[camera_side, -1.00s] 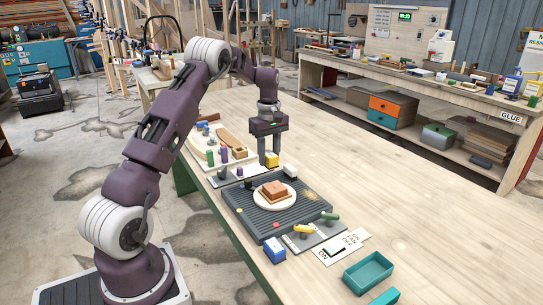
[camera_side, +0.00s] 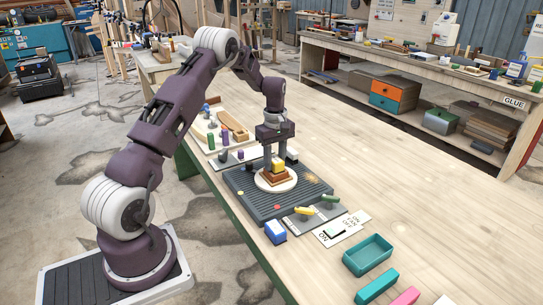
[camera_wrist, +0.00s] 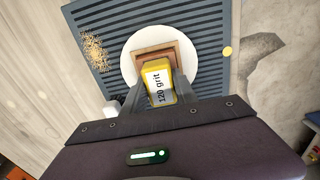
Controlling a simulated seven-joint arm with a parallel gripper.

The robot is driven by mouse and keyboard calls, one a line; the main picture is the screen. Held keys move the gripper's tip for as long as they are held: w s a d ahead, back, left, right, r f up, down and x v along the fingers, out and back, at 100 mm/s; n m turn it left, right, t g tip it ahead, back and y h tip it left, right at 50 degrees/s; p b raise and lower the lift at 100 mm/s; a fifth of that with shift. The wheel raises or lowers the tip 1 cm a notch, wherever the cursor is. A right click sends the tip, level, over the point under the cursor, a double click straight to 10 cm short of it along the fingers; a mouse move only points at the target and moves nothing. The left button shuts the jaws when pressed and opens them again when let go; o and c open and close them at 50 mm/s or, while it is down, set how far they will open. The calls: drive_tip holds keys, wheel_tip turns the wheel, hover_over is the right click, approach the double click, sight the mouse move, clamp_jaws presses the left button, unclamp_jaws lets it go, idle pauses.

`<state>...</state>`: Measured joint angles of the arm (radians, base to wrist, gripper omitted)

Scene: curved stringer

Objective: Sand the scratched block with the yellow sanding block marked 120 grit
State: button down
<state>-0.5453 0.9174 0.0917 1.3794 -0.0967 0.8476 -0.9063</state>
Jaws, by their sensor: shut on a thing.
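My gripper (camera_side: 275,165) is shut on the yellow sanding block (camera_side: 278,166). In the wrist view the yellow sanding block (camera_wrist: 158,82) shows the label "120 grit" between my fingers (camera_wrist: 150,95). The brown wooden block (camera_side: 276,178) lies on a round white disc (camera_side: 293,183) on the dark slatted table. The yellow block is over the brown block and appears to touch its top; the exact contact is hidden. In the wrist view the brown block (camera_wrist: 167,49) shows around the yellow block's far end. Its scratches cannot be made out.
The dark slatted table (camera_side: 240,185) carries a small pile of dust (camera_side: 311,178). In front are a blue and white block (camera_side: 275,232), yellow and green handled items (camera_side: 303,211) and a switch plate (camera_side: 340,229). A teal tray (camera_side: 367,255) stands farther right.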

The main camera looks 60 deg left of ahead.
drive_tip(key=shift+d, duration=1.95)
drive_tip(key=a, duration=0.6)
drive_tip(key=shift+a, duration=0.25)
drive_tip(key=shift+w+a, duration=0.1)
drive_tip(key=shift+d, duration=3.4)
drive_tip(key=shift+a, duration=3.45)
drive_tip(key=shift+d, duration=3.3)
drive_tip(key=shift+a, duration=3.3)
drive_tip(key=shift+r, duration=4.15)
drive_tip(key=shift+d, duration=0.1)
